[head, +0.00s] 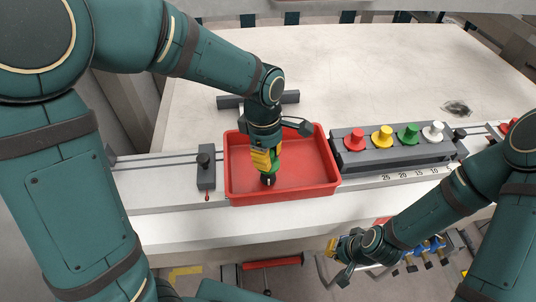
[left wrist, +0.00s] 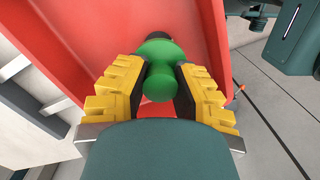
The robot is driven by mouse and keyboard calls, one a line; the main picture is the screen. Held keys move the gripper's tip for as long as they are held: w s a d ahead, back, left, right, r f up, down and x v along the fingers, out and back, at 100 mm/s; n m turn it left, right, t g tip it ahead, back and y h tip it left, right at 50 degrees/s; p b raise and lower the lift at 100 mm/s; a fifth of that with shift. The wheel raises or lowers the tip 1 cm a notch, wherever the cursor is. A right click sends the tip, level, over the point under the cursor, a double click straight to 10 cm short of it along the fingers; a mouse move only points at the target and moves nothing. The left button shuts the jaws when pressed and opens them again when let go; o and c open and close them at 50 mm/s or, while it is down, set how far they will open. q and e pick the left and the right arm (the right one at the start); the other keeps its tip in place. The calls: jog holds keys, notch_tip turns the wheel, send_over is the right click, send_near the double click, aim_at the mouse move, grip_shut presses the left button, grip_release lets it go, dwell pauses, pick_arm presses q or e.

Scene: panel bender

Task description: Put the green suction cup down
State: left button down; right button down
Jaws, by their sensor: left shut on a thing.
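My left gripper (head: 268,163) is shut on a green suction cup (head: 274,170) inside the outline of the red tray (head: 310,188). The cup's dark lower end points down towards the tray floor; I cannot tell whether it touches. In the left wrist view the green cup (left wrist: 160,86) sits between the yellow fingers of the gripper (left wrist: 160,95), with the red tray (left wrist: 215,30) behind it. My right gripper (head: 333,249) is low in front of the bench, apart from the tray; its finger gap is not clear.
A grey rack (head: 395,155) right of the tray holds a red (head: 355,139), a yellow (head: 382,136), another green (head: 408,133) and a white cup (head: 433,131). A grey block with a dark knob (head: 205,168) stands left of the tray. The bench top behind is mostly clear.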

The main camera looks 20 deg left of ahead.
pick_arm(q)
jog(key=shift+f, duration=0.2)
jog(key=c, duration=0.9)
grip_release()
jog(key=shift+o, duration=0.2)
jog(key=shift+r, duration=0.2)
notch_tip(320, 180, up, 12)
jog(key=a+p, duration=0.1)
jog(key=p, duration=0.1)
jog(key=shift+w, duration=0.15)
